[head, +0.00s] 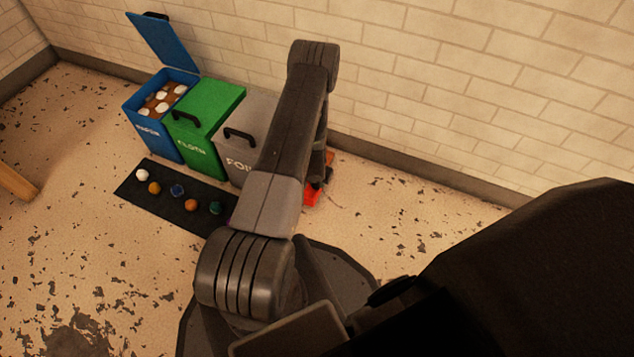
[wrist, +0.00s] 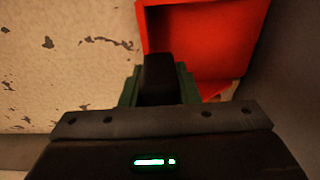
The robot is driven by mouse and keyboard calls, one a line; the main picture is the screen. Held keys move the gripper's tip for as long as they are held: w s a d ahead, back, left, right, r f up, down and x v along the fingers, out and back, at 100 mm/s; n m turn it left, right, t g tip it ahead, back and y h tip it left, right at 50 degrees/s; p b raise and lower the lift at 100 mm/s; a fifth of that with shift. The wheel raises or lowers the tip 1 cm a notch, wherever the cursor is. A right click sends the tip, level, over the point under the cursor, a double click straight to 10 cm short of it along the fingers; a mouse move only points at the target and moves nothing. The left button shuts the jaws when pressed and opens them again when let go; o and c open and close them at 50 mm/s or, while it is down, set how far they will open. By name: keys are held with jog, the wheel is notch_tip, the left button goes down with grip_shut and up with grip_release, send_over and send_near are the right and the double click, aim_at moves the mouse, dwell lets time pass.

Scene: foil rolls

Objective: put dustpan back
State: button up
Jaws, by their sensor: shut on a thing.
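The red dustpan (wrist: 205,42) fills the upper middle of the wrist view. Its dark handle (wrist: 158,70) points toward me between the green fingers of my gripper (wrist: 158,88), which is shut on it. In the head view a red part of the dustpan (head: 312,196) shows low beside the grey bin, mostly hidden behind my arm. I cannot tell whether the dustpan touches the floor.
A blue bin (head: 150,134) stands with its lid up and white pieces inside. A green bin (head: 200,152) and a grey bin (head: 236,168) beside it are closed. Several small balls lie on a black mat (head: 130,188) before them. Speckled floor (head: 420,205) is clear at right, along the brick wall.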

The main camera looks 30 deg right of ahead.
jog(key=o, duration=1)
jog(key=shift+o, duration=0.2)
jog(key=shift+r, duration=0.1)
jog(key=r+p, duration=0.1)
jog(key=p, duration=0.2)
jog(key=shift+r, duration=0.2)
notch_tip(320, 180, up, 11)
jog(key=a+p, duration=0.1)
jog(key=p, duration=0.1)
jog(key=shift+s+r, duration=0.2)
jog(key=shift+s, duration=0.25)
